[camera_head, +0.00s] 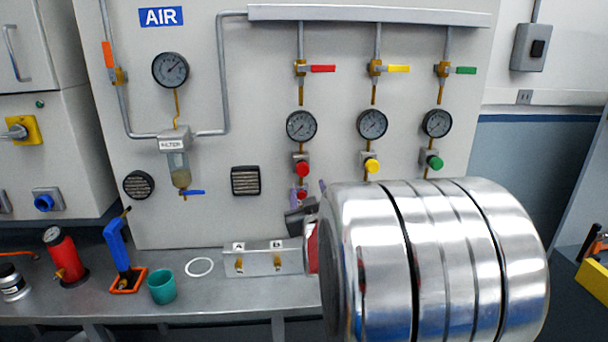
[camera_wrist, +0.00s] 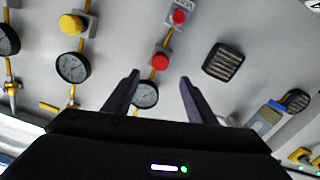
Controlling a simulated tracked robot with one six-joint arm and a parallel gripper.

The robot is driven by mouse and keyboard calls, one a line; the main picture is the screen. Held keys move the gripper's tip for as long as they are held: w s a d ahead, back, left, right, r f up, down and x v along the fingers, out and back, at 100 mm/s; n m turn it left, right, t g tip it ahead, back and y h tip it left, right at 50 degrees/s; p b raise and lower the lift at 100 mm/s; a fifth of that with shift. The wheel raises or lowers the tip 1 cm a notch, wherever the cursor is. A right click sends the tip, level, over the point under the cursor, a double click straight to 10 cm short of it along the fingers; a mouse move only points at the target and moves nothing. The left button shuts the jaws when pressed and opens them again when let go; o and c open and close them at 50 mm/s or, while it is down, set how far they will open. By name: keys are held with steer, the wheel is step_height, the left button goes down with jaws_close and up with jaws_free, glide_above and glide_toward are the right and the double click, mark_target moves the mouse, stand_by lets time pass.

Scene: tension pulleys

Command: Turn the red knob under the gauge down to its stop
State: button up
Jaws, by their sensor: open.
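The red knob (camera_head: 302,169) sits on a grey regulator on the panel, under the leftmost gauge (camera_head: 301,125) of a row of three. In the wrist view the red knob (camera_wrist: 159,62) appears between and just beyond the fingertips, with its gauge (camera_wrist: 145,95) partly hidden by a finger. My gripper (camera_wrist: 159,80) is open, with two dark purple fingers spread and nothing between them. In the head view my gripper (camera_head: 307,204) is mostly hidden by my large silver arm, below the red knob. I cannot tell its exact distance from the knob.
A second red button (camera_head: 301,194) is just below the knob, and also shows in the wrist view (camera_wrist: 179,16). A yellow knob (camera_head: 372,166) and a green knob (camera_head: 435,162) are to the right. A vent (camera_head: 245,181) is to the left. A bench (camera_head: 215,288) runs below.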

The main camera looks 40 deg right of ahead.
mark_target(304, 172)
steer(key=x, duration=1.1)
steer(key=shift+w+d, duration=0.25)
steer(key=shift+d, duration=0.05)
steer(key=shift+c, duration=0.2)
steer(key=c, duration=1)
